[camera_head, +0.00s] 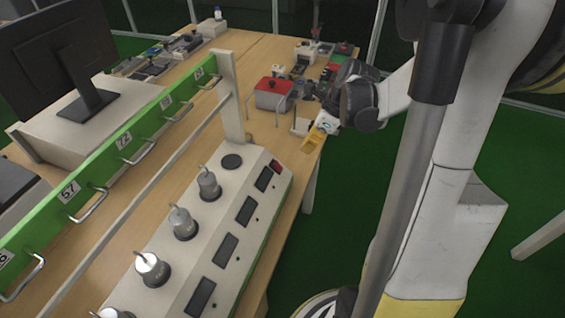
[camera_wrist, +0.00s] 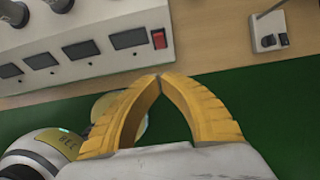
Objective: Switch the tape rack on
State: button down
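The tape rack (camera_head: 262,215) is a long white sloped housing on the wooden table, with dark display windows and grey cylinders along its top. A red rocker switch (camera_head: 276,167) sits at the far end of its panel. The wrist view shows this switch (camera_wrist: 158,39) at the right end of the row of displays; its on or off position cannot be told. My gripper (camera_head: 308,147), with yellow fingers, is beyond and to the right of that end, at the table edge. In the wrist view the fingertips (camera_wrist: 160,76) meet with nothing between them, below the switch and apart from it.
A green rail (camera_head: 125,143) with handles and number labels runs beside the rack, joined to a white post (camera_head: 232,97). A red-topped box (camera_head: 272,94) and small devices stand farther along the table. A monitor (camera_head: 60,50) stands at left.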

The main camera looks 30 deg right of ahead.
jog(key=b, duration=0.4)
send_near(279, 169)
notch_tip(279, 169, down, 5)
jog(key=s, duration=0.1)
jog(key=shift+w+a+f+b, duration=0.3)
jog(key=shift+w+f+b, duration=0.1)
jog(key=shift+w, duration=0.15)
jog(key=shift+w+a+f+b, duration=0.3)
jog(key=shift+w+b, duration=0.1)
jog(key=shift+w, duration=0.2)
jog(key=shift+w+a+f, duration=0.1)
jog(key=shift+w+a, duration=0.1)
jog(key=shift+w, duration=0.1)
